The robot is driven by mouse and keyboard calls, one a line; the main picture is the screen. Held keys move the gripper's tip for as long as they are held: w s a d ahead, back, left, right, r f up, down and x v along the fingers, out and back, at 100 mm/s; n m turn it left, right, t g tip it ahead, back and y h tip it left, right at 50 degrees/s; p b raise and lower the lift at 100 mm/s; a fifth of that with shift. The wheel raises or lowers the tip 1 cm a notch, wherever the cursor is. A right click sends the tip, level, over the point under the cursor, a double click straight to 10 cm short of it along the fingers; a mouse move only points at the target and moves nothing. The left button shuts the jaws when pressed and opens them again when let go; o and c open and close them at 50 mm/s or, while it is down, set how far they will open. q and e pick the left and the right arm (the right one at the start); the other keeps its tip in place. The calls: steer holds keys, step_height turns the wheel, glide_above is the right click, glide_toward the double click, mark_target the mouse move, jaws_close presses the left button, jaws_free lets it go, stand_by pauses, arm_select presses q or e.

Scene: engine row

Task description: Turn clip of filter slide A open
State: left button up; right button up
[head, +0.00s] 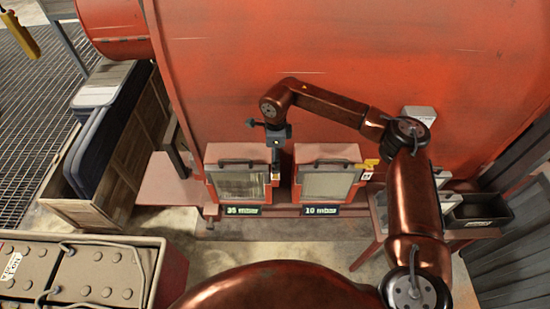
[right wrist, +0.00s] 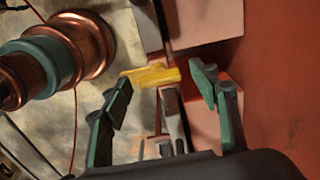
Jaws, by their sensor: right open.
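Two red filter slides with pale pleated panels and dark handles stand side by side under the orange drum in the head view: the left slide (head: 240,184) and the right slide (head: 326,184). I cannot read which is A. A yellow clip (head: 371,164) shows at the right slide's right edge. My right gripper (head: 275,174) points down at the left slide's right edge, covering that edge. In the right wrist view, my right gripper (right wrist: 160,80) is open, with a yellow clip (right wrist: 150,76) between its green fingers; a grip is not visible. My left gripper is out of view.
Displays below the slides read 35 mbar (head: 242,210) on the left and 10 mbar (head: 321,210) on the right. A wooden crate (head: 122,165) with panels stands left. A battery-like box (head: 85,275) is at front left. A dark bin (head: 478,211) is at right.

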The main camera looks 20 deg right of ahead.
step_height(320, 180, up, 12)
stand_by(0.5)
stand_by(0.4)
